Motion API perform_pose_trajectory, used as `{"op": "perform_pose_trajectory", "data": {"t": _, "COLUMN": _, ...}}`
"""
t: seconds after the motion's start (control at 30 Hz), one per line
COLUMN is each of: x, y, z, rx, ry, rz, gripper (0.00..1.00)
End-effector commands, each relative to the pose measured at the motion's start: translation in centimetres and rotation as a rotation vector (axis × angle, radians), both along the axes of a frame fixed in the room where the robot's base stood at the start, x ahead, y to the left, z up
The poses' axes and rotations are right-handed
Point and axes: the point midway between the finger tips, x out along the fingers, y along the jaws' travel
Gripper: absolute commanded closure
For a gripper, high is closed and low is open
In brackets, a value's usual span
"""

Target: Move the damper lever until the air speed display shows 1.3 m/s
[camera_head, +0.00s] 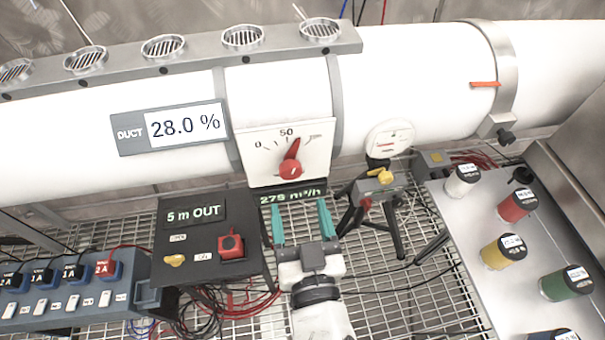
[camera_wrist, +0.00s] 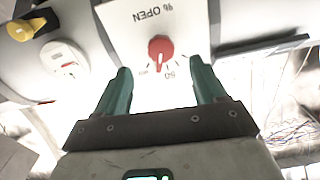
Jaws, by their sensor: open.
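The red damper lever (camera_head: 290,168) sits on a white dial plate (camera_head: 262,146) on the duct. Its tip points up, slightly right of the 50 mark. The lever also shows in the wrist view (camera_wrist: 160,50), where the plate reads "% OPEN" upside down. My gripper (camera_head: 299,205) is open and empty, its teal fingers pointing at the plate from below. In the wrist view my gripper (camera_wrist: 159,68) has its fingers either side of the lever's line, apart from it. A duct display (camera_head: 185,128) reads 28.0 %. A green readout (camera_head: 293,196) under the plate reads about 279 m³/h.
A small tripod (camera_head: 378,190) with a yellow knob stands right of my gripper, below a round gauge (camera_head: 389,138). Coloured canisters (camera_head: 517,205) stand at right. Cables lie on the grating.

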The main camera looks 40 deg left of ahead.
Motion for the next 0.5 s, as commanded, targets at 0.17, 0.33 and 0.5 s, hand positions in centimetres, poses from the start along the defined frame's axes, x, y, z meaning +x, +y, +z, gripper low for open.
{"op": "perform_pose_trajectory", "data": {"t": 0.17, "x": 2.3, "y": 2.7, "z": 0.2, "rx": -0.001, "ry": -0.002, "rz": -0.001, "gripper": 0.29}}
{"op": "perform_pose_trajectory", "data": {"t": 0.33, "x": 3.9, "y": 4.6, "z": 0.1, "rx": -0.001, "ry": 0.0, "rz": -0.001, "gripper": 0.29}}
{"op": "perform_pose_trajectory", "data": {"t": 0.5, "x": 4.8, "y": 5.6, "z": 0.0, "rx": -0.001, "ry": 0.001, "rz": -0.002, "gripper": 0.29}}
